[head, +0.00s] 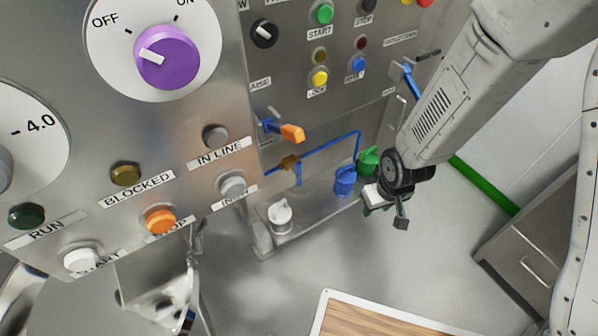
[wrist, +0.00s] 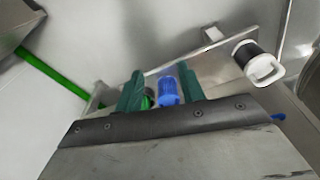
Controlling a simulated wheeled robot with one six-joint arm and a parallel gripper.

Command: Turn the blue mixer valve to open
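The blue mixer valve (head: 344,181) is a ribbed blue knob on a narrow metal ledge, with a blue pipe near it. It stands between a white knob (head: 279,216) and a green knob (head: 368,160). My gripper (head: 384,212) is just right of the blue knob in the head view, apart from it. In the wrist view my gripper (wrist: 160,78) is open, and the blue knob (wrist: 168,91) shows beyond and between its two green fingers. The green knob (wrist: 147,99) is mostly hidden behind the left finger. I cannot read any open or closed mark on the valve.
A control panel (head: 225,120) with buttons and a purple dial (head: 167,57) fills the left. An orange-tipped lever (head: 291,132) juts out above the ledge (head: 310,215). A wood-topped table (head: 370,322) is at the bottom, and a metal cabinet (head: 535,255) at the right. Floor between is clear.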

